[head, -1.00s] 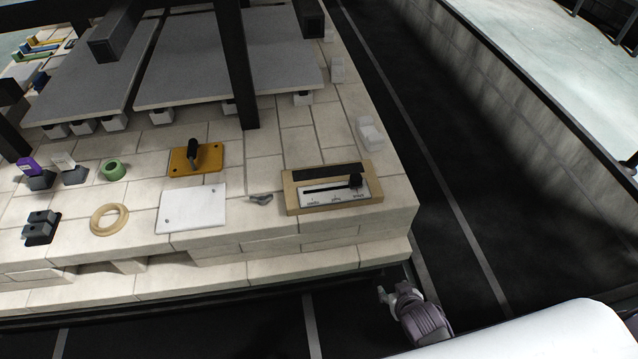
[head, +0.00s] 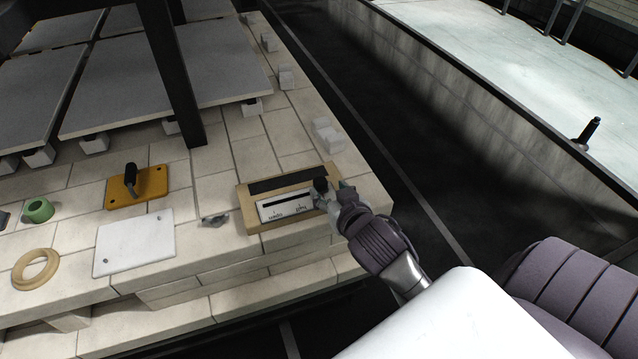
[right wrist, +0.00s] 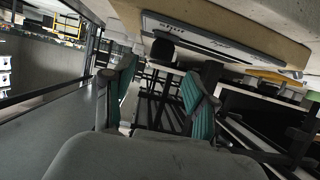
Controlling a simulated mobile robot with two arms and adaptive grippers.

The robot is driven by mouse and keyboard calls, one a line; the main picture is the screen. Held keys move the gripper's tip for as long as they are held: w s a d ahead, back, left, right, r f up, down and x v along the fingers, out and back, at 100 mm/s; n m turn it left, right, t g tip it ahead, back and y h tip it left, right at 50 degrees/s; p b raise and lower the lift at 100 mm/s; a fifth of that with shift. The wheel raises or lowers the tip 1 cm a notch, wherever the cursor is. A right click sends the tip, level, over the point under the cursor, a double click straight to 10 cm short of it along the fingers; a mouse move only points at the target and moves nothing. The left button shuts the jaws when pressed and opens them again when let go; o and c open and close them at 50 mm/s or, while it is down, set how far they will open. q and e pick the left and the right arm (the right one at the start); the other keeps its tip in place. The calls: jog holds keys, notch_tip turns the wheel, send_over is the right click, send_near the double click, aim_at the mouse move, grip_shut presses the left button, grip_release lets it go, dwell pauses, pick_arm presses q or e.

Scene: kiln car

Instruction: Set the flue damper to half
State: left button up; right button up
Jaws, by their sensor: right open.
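The flue damper (head: 250,197) is a wooden frame with a dark strip and a white scale plate with a slot, lying on the brick deck. Its black slider knob (head: 320,186) is at the right end of the slot, to the right of the "half" label. My right gripper (head: 335,194) is at the damper's right end, close to the knob. In the right wrist view its teal-padded fingers (right wrist: 161,72) are apart, with the dark knob (right wrist: 162,50) ahead between them. Whether they touch it I cannot tell. My left gripper is out of view.
A white plate (head: 133,240), an orange plate with a black handle (head: 155,188), a tan ring (head: 35,269) and a small grey piece (head: 214,220) lie left of the damper. White blocks (head: 327,134) stand behind it. A dark post (head: 175,80) rises from the deck.

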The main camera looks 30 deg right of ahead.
aim_at(321, 183)
jog(key=b+x, duration=0.1)
jog(key=x, duration=0.5)
jog(key=shift+w+f, duration=0.1)
jog(key=shift+w, duration=0.25)
grip_shut()
